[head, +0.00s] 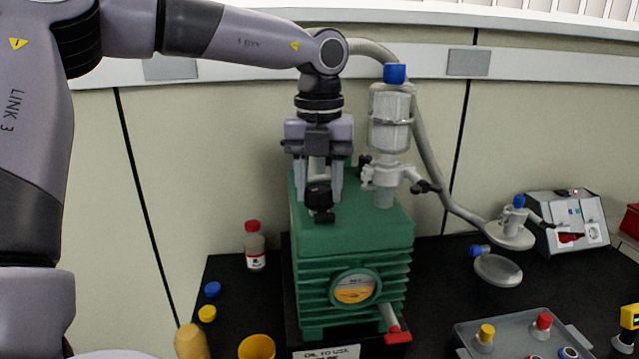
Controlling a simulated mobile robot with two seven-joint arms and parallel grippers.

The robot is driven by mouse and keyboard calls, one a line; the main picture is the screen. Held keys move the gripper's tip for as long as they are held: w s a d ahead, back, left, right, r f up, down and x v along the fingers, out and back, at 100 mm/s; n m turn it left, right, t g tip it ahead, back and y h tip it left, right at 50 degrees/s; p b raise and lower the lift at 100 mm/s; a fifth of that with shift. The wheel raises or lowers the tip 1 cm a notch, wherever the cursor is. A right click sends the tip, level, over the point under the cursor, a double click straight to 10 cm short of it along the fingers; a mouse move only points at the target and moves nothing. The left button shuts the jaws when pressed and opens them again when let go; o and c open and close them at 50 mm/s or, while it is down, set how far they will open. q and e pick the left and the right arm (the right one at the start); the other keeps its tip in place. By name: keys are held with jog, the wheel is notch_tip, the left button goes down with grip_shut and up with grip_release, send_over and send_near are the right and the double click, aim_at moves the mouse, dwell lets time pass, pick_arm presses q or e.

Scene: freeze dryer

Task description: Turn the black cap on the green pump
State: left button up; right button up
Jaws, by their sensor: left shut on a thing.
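The green pump (352,246) stands on the black bench in the middle of the head view. The black cap (319,198) is on the left part of its top. My left gripper (322,190) points straight down over the pump, with one finger on each side of the black cap. It is shut on the cap, and the fingers partly hide the cap's sides. My right gripper is not in the view.
A clear filter vessel with a blue cap (395,74) rises close to the right of my left gripper, with a grey hose (430,150) behind. A red-capped bottle (254,246) stands left of the pump. A grey tray (515,335) lies at the front right.

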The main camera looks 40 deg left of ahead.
pick_arm(q)
jog(key=m, duration=0.4)
jog(key=shift+m, duration=0.3)
jog(key=m, duration=0.4)
jog(key=shift+m, duration=0.4)
jog(key=o, duration=1.1)
jog(key=shift+c, duration=0.2)
jog(key=shift+a, duration=0.1)
